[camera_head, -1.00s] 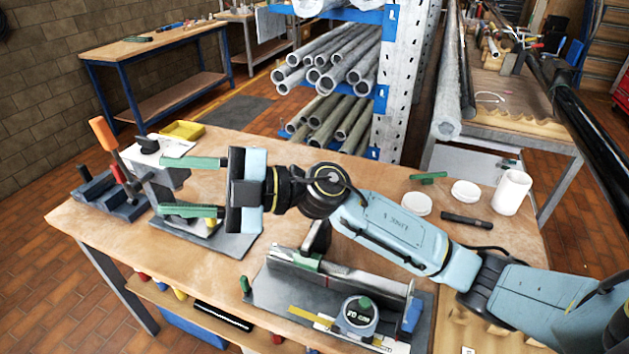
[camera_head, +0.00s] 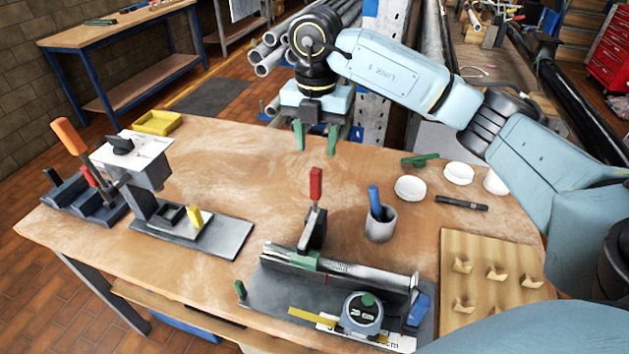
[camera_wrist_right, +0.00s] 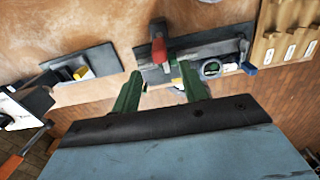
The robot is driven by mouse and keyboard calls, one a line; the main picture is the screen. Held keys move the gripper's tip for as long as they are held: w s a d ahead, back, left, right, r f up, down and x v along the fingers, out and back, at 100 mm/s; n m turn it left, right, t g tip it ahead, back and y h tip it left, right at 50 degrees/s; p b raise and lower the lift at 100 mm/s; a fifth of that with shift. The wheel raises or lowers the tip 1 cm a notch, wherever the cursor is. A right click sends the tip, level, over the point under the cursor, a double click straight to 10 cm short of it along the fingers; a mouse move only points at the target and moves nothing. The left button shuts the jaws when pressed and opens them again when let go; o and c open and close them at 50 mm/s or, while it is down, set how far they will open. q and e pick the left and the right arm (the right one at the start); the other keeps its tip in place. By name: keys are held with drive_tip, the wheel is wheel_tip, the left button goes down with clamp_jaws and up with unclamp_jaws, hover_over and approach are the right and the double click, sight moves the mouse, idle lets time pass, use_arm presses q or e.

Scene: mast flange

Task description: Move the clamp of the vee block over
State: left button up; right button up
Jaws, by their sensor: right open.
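The vee block fixture (camera_head: 268,293) is a dark base at the front middle of the table, with a metal pipe (camera_head: 352,270) lying along it. Its clamp has a red handle (camera_head: 316,185) that stands upright on a dark arm above the pipe's left part. In the right wrist view the red handle (camera_wrist_right: 158,48) shows beyond and between the fingertips. My right gripper (camera_head: 316,148) points down behind the clamp, its two green fingers apart and empty, not touching the handle. The clamp's contact with the pipe is unclear. My left gripper is not in view.
A tape measure (camera_head: 362,313) is at the fixture's front. A grey cup (camera_head: 380,225) with a blue-handled tool stands right of the clamp. Left is a stand on a grey plate (camera_head: 225,238) and an orange-handled clamp (camera_head: 68,137). A wooden pegged board (camera_head: 488,245) lies right. The back middle is clear.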

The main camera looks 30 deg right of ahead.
sight(316, 184)
wheel_tip(316, 184, down, 11)
drive_tip(key=shift+f+p, duration=0.1)
drive_tip(key=shift+p, duration=0.2)
clamp_jaws()
idle(0.3)
